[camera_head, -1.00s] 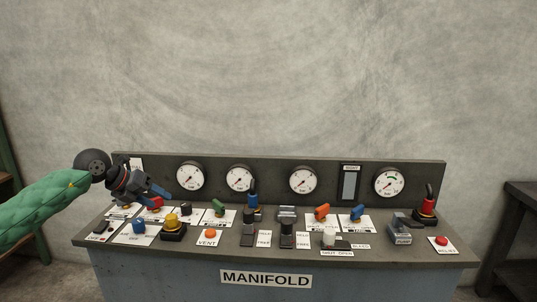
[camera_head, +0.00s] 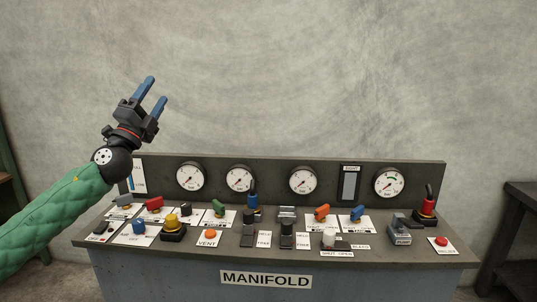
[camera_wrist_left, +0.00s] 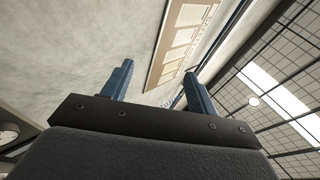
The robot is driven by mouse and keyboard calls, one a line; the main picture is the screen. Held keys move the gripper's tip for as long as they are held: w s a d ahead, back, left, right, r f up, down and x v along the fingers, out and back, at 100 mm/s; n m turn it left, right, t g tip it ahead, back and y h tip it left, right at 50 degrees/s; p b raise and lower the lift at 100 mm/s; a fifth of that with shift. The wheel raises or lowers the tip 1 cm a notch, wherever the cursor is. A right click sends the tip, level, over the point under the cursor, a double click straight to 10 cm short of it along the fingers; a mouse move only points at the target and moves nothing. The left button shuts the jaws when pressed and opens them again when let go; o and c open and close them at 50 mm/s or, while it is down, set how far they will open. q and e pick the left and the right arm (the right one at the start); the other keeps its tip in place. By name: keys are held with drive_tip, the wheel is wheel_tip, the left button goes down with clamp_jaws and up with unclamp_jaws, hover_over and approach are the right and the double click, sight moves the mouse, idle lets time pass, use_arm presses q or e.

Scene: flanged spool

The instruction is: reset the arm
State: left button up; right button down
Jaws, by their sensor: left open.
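My left gripper (camera_head: 152,96) is raised above the left end of the manifold console (camera_head: 350,258) in the head view. Its two blue fingers point up and are apart, with nothing between them. My left arm, in a green sleeve (camera_head: 50,220), comes in from the left. In the left wrist view the open fingers (camera_wrist_left: 158,85) show against the wall and ceiling, clear of the console. My right gripper is in neither view.
The console top carries several coloured levers, knobs and buttons, such as a yellow knob (camera_head: 172,222) and a red button (camera_head: 441,240). Round gauges (camera_head: 190,176) line the back panel. The space above the console is free. A dark table (camera_head: 520,205) stands at right.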

use_arm(q)
drive_tip(key=s+d+f+n+g+y+p, duration=0.1)
drive_tip(key=s+f+n+g+y, duration=0.4)
drive_tip(key=f, duration=0.7)
drive_tip(key=s+d+f+n+g+y+p, duration=0.1)
drive_tip(key=f+n+g+y, duration=0.25)
drive_tip(key=f+n, duration=0.65)
drive_tip(key=s+d+f+n+g+y, duration=0.1)
drive_tip(key=s+f+n+g+y, duration=0.3)
drive_tip(key=f, duration=1)
drive_tip(key=s+d+f+n+g+h+p, duration=0.1)
drive_tip(key=s+d+f+g, duration=0.2)
drive_tip(key=s+f, duration=0.7)
drive_tip(key=s+d+f+n+g+h+p, duration=0.1)
drive_tip(key=s+d+f+g, duration=0.2)
drive_tip(key=s+f, duration=0.7)
drive_tip(key=s+d+f+n+g+h+p, duration=0.1)
drive_tip(key=s+d+f+g, duration=0.2)
drive_tip(key=s+f, duration=0.6)
drive_tip(key=s+d, duration=0.2)
drive_tip(key=s, duration=0.6)
drive_tip(key=shift+s+d+f+n+h+p, duration=0.2)
drive_tip(key=shift+d+f+n+h+p, duration=0.1)
drive_tip(key=shift+f+h+p, duration=0.1)
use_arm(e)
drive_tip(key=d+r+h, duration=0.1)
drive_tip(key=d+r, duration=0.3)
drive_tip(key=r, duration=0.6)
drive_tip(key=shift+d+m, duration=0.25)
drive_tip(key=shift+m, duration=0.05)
